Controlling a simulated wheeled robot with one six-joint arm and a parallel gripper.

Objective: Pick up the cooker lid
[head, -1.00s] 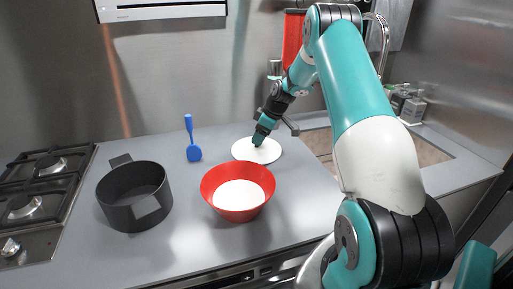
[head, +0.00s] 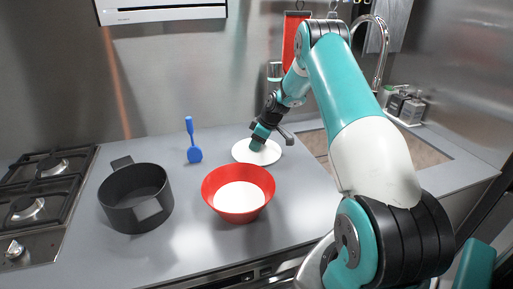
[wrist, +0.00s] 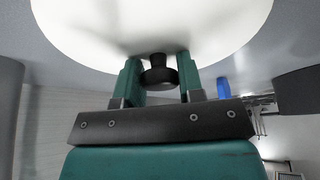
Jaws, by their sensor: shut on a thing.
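The cooker lid (head: 241,153) is a white disc at the back right of the grey counter, beyond the red bowl. It also fills the top of the wrist view (wrist: 150,25), where its dark knob (wrist: 159,74) shows between the two teal fingers. My gripper (head: 257,146) points down at the middle of the lid and is shut on its knob (wrist: 158,80). Whether the lid is clear of the counter cannot be told. The black cooker pot (head: 120,214) stands open at the left, with no lid on it.
A red bowl (head: 222,203) with a white inside stands between the pot and the lid. A blue spatula (head: 194,152) is behind it. The hob (head: 35,205) is at far left and the sink (head: 420,150) at right. The counter's front middle is clear.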

